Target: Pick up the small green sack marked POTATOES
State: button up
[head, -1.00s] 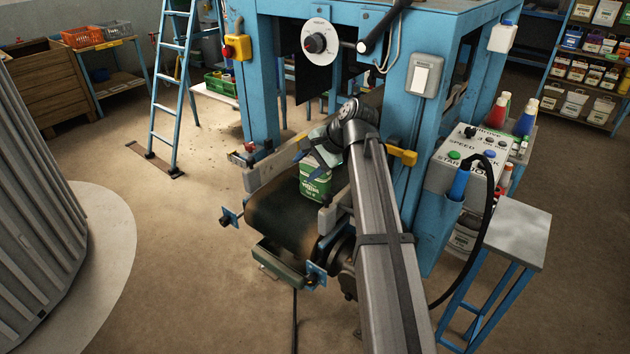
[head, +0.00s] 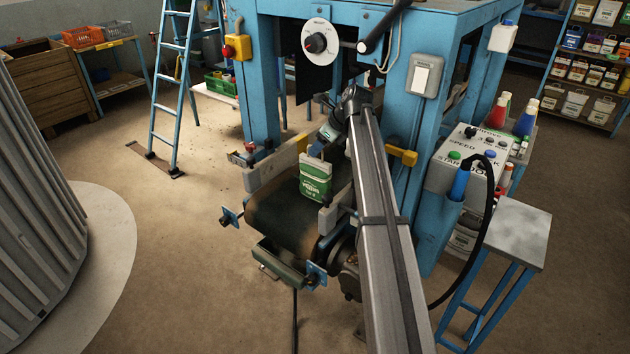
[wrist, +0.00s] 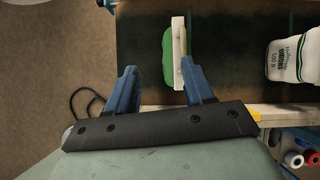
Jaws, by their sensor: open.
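A small green sack (head: 314,182) with a white top band stands on the dark conveyor belt; its small print is too blurred to read for certain. In the wrist view the green sack (wrist: 168,54) is seen from above, with its pale edge towards the right finger. My gripper (wrist: 162,80) is open, its two blue fingers apart. The sack lies beyond the fingertips, within the gap but close to the right finger; I cannot tell whether they touch. In the head view my gripper (head: 318,150) is just above and behind the sack, partly hidden by my arm.
A white sack with green lettering (wrist: 292,60) lies on the belt to the right in the wrist view. The belt (head: 275,222) has metal side rails and blue frame posts (head: 262,90) close by. A control box (head: 468,160) stands at right.

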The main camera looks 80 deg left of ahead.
aim_at(315, 159)
jog(key=shift+w+a+f+m, duration=0.3)
jog(key=shift+w+f+m, duration=0.15)
jog(key=shift+w, duration=0.15)
jog(key=shift+w+a+f+m, duration=0.3)
jog(key=shift+w+m, duration=0.15)
jog(key=shift+w, duration=0.1)
jog(key=shift+a+x, duration=0.1)
jog(key=shift+x, duration=1.75)
jog(key=shift+a+x, duration=0.15)
jog(key=shift+x, duration=1.7)
jog(key=shift+w, duration=0.15)
jog(key=shift+c, duration=0.4)
jog(key=shift+r, duration=0.1)
grip_shut()
